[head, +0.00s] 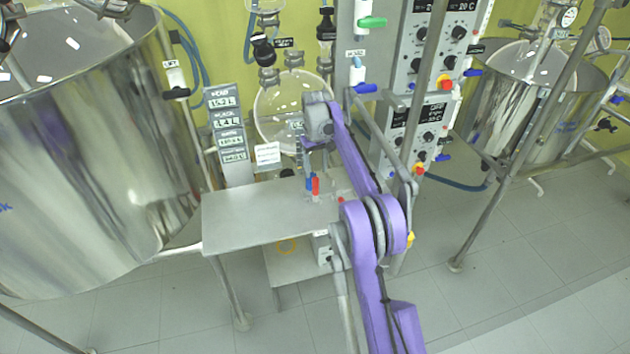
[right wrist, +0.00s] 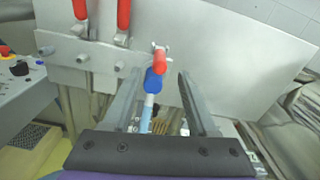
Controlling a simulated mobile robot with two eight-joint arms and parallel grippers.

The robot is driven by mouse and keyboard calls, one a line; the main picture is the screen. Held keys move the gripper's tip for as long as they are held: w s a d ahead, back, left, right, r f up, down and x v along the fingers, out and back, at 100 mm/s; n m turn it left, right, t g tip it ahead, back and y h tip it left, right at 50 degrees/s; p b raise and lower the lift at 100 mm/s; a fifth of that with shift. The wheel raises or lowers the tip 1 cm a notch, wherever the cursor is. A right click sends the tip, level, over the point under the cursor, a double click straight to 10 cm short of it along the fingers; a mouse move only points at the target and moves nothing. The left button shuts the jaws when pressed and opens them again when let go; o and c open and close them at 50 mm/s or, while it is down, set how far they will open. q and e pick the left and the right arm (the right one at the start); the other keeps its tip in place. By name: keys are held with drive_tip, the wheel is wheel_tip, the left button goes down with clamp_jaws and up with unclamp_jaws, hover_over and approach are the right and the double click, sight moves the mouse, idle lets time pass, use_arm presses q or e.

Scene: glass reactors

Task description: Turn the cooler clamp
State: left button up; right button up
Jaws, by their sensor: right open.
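My right gripper (head: 306,152) hangs above the back of the metal table, in front of the round glass vessel (head: 292,108). In the right wrist view the right gripper (right wrist: 159,76) is open. A fitting with a red end (right wrist: 159,55) and a blue body (right wrist: 153,80) shows between the two fingers, with clear gaps on both sides. A light blue stem runs down from it. I cannot tell for sure whether this fitting is the cooler clamp, nor how far the fingers reach past it. My left gripper is not in view.
Red handles (right wrist: 124,12) stand beside the fitting on the metal table (head: 250,215). Steel tanks (head: 90,150) stand left and right. A control panel (head: 415,125) with knobs is right of my arm. A display column (head: 232,135) stands left of the glass vessel.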

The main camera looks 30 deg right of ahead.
sight(316, 180)
drive_tip(key=shift+w+f, duration=0.15)
drive_tip(key=shift+f, duration=2.65)
clamp_jaws()
